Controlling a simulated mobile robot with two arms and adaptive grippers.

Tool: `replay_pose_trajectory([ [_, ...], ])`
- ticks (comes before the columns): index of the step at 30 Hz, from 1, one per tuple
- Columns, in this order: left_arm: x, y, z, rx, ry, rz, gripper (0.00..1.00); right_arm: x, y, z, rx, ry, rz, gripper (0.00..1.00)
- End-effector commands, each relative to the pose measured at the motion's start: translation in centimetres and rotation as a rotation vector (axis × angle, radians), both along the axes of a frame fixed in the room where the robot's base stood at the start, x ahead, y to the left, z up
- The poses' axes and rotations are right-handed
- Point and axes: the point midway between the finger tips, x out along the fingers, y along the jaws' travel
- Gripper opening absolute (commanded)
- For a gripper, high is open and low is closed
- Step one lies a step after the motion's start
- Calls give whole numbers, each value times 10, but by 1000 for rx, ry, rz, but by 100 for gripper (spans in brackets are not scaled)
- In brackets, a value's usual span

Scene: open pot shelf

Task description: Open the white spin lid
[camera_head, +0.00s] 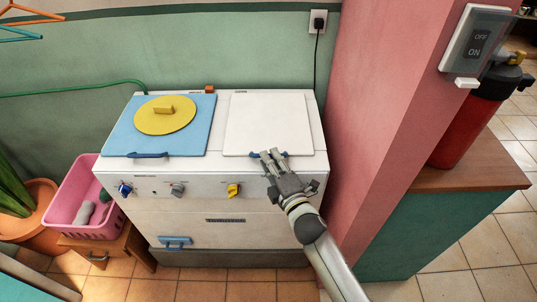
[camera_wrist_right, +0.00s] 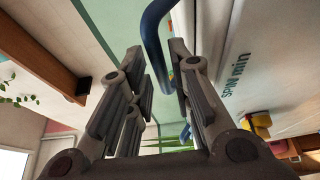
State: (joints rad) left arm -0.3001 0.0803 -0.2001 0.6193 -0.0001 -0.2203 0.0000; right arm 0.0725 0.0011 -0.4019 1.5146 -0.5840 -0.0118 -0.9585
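The white spin lid (camera_head: 268,118) lies flat and closed on the right half of the washing machine's top. Its blue handle (camera_head: 256,154) sits at the lid's front edge. My right gripper (camera_head: 272,154) is at the right part of this handle, reaching up from the lower right. In the right wrist view the blue handle (camera_wrist_right: 152,38) runs up between and beyond the fingertips. The two fingers (camera_wrist_right: 157,60) stand apart with a gap, so the gripper is open. Contact with the handle cannot be told. My left gripper is not in view.
A blue lid (camera_head: 122,125) with a round yellow cover (camera_head: 165,115) is on the machine's left half. Knobs, including a yellow one (camera_head: 233,190), are on the front panel. A pink wall (camera_head: 375,100) stands close on the right. A pink basket (camera_head: 85,200) is at left.

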Motion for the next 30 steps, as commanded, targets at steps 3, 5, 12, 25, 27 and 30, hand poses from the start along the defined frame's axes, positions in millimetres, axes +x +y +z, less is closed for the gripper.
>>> replay_pose_trajectory([
  [3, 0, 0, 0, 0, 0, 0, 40, 13, 5, 0, 2, 1, -1, 21],
  [5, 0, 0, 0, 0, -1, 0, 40, 17, 7, -1, 1, 2, -1, 21],
  [12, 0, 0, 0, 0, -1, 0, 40, 22, 9, -1, 1, 1, -1, 21],
  [25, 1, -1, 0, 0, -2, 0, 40, 21, 9, -1, 1, 1, -1, 0],
  [27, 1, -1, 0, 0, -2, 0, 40, 22, 8, -1, 1, 1, -1, 0],
  [30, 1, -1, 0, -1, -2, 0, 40, 21, 8, -1, 0, 2, -1, 0],
])
